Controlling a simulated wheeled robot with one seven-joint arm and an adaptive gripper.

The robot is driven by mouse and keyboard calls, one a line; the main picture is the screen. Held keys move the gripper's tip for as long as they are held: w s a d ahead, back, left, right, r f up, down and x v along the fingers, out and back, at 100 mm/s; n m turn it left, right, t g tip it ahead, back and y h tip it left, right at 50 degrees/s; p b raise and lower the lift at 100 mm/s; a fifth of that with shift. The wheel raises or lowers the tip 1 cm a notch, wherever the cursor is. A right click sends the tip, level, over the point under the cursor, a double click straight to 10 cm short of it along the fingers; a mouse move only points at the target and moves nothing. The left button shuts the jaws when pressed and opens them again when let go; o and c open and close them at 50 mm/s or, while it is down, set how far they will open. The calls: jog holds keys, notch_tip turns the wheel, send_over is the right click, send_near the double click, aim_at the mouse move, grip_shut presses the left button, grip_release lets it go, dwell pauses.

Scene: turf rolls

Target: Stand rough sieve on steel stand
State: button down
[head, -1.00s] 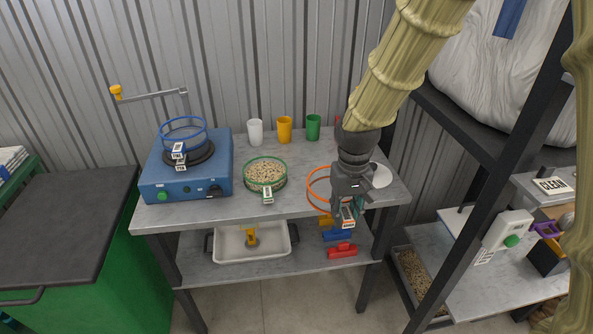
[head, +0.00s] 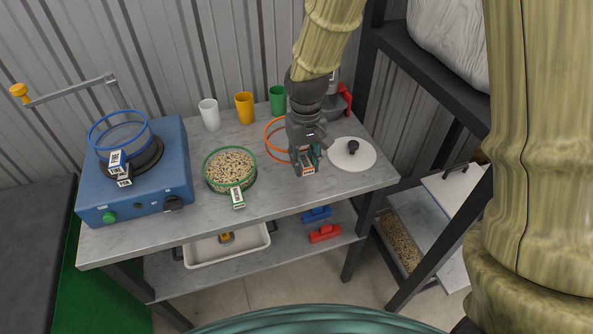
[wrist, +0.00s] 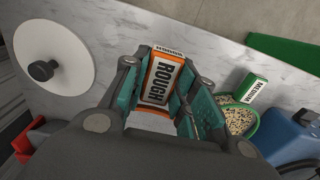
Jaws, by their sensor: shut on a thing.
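The rough sieve (head: 274,146) has an orange rim and a tag. Its tag, reading ROUGH (wrist: 160,80), sits between my gripper's fingers in the wrist view. My gripper (head: 306,166) is shut on this tag, over the right half of the grey bench, left of the white lid. The arm hides much of the sieve's right side. I cannot tell whether the sieve touches the bench top. A grey metal piece with a red part (head: 346,101) stands at the back right, partly behind my arm; I cannot tell whether it is the steel stand.
A white lid (head: 365,154) with a black knob lies right of my gripper. A green sieve (head: 209,176) of grain lies to the left, near a blue machine (head: 92,196) bearing a blue sieve (head: 93,130). White, yellow and green cups (head: 278,100) line the back.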

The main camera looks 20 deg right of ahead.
aim_at(304, 187)
jog(key=shift+w+f, duration=0.2)
jog(key=shift+f, duration=0.45)
jog(key=shift+w+f, duration=0.2)
jog(key=shift+f, duration=0.4)
jog(key=shift+s+f, duration=0.3)
jog(key=shift+w+f+p, duration=0.1)
jog(key=shift+f+p, duration=0.35)
jog(key=shift+f, duration=1.55)
jog(key=c, duration=1.1)
grip_release()
jog(key=shift+f, duration=0.1)
jog(key=shift+c, duration=0.2)
jog(key=shift+r+b, duration=0.95)
jog(key=shift+r, duration=5.2)
